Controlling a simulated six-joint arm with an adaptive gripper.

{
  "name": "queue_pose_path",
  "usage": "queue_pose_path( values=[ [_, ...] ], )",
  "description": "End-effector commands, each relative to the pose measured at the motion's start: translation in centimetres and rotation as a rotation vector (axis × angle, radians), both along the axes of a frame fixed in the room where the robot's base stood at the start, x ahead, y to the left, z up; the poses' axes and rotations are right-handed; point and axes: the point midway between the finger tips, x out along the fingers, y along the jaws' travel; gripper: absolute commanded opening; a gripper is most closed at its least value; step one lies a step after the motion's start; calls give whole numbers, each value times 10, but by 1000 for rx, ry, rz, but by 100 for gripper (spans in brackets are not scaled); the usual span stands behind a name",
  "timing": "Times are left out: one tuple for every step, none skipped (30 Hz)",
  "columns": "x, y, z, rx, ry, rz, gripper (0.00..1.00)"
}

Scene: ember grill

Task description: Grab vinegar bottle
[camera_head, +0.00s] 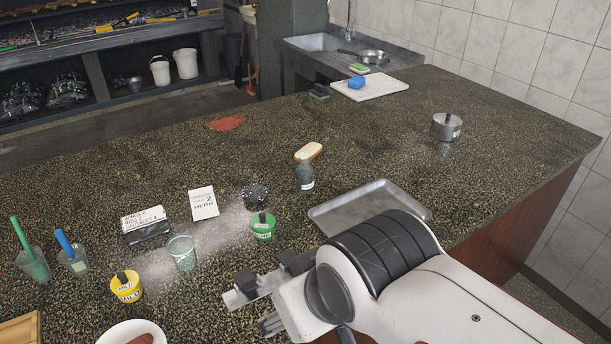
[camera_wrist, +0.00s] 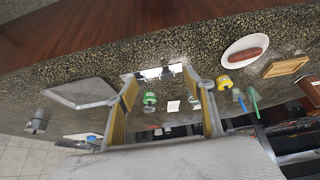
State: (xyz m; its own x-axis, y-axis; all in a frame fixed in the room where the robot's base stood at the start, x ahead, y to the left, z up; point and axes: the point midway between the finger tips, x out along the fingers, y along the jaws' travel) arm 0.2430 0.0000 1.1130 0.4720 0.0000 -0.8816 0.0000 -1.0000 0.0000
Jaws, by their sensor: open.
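A small dark grey-green bottle (camera_head: 305,174) with a white label stands upright on the speckled counter in the head view. Its label is too small to read, so I cannot confirm that it is the vinegar. I cannot make it out in the wrist view. My gripper (camera_head: 252,308) is near the counter's front, left of and nearer than the bottle, and well apart from it. The gripper also shows in the wrist view (camera_wrist: 163,86), with its fingers spread and nothing between them.
A metal tray (camera_head: 325,221) lies right of the bottle, and bread (camera_head: 308,151) lies behind it. A green tub (camera_head: 263,232), glass (camera_head: 182,258), yellow tub (camera_head: 127,290) and white card (camera_head: 203,204) stand to the left. The counter's back middle is mostly clear.

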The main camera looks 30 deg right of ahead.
Motion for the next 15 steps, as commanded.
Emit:
queue_pose_path(
  values=[
    [0,0,0,0,0,0,55],
    [0,0,0,0,0,0,55],
    [0,0,0,0,0,0,55],
    [0,0,0,0,0,0,55],
    [0,0,0,0,0,0,55],
    [0,0,0,0,0,0,55],
    [0,0,0,0,0,0,55],
    [0,0,0,0,0,0,55],
    [0,0,0,0,0,0,55],
    [1,0,0,0,-1,0,55],
    [1,0,0,0,-1,-1,55],
    [2,-1,0,-1,-2,-3,55],
    [4,-1,0,-1,-4,-4,55],
    [6,-2,0,-1,-7,-6,55],
    [9,-2,1,-2,-11,-9,55]
  ],
)
